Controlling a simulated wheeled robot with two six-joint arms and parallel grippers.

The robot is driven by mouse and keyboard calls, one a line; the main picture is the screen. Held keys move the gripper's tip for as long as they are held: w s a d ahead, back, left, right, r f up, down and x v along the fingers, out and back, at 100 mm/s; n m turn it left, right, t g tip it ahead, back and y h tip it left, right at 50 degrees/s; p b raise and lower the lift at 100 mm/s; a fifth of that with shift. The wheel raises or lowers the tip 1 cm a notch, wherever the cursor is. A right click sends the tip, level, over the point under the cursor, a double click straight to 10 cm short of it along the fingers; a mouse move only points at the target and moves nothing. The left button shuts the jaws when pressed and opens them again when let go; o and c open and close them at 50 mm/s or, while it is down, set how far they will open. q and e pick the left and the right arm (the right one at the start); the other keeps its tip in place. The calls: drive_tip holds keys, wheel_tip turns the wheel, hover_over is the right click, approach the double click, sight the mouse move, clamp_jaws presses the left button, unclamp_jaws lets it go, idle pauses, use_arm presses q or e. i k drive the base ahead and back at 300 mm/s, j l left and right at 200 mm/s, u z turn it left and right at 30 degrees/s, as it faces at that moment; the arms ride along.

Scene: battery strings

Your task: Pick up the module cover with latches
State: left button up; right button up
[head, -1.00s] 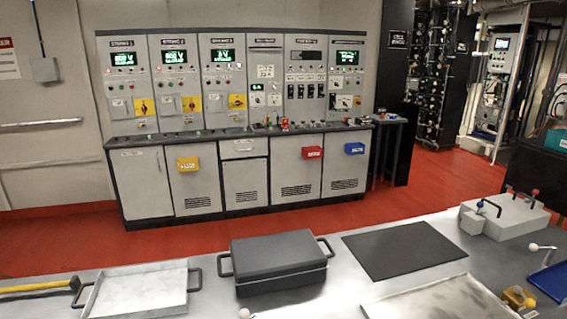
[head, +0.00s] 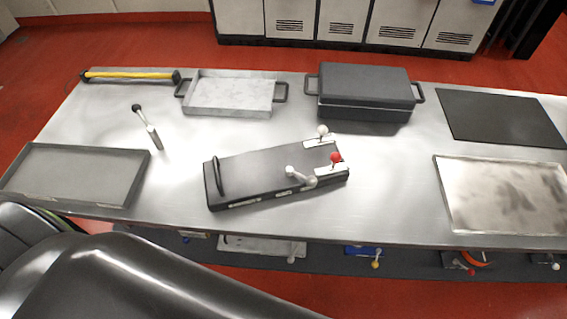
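The module cover with latches appears to be the long dark grey slab (head: 255,178) lying flat, slightly angled, in the middle of the steel table (head: 380,200). A black handle (head: 217,176) stands at its left end. At its right end are two light latch plates, one with a white knob (head: 322,131) and one with a red knob (head: 336,157). A grey lever (head: 295,174) with a round end sits near its front edge. Neither gripper is in view.
Behind the slab are a marbled tray (head: 232,93) and a dark lidded box (head: 364,88). A yellow-handled hammer (head: 130,76), a small lever tool (head: 152,135) and a grey tray (head: 75,174) lie left. A black mat (head: 500,116) and a metal tray (head: 505,195) lie right.

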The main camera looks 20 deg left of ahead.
sight(248, 178)
drive_tip(key=l+u, duration=0.15)
drive_tip(key=u, duration=0.25)
drive_tip(key=l+u, duration=0.2)
drive_tip(key=u, duration=0.2)
drive_tip(key=i, duration=0.05)
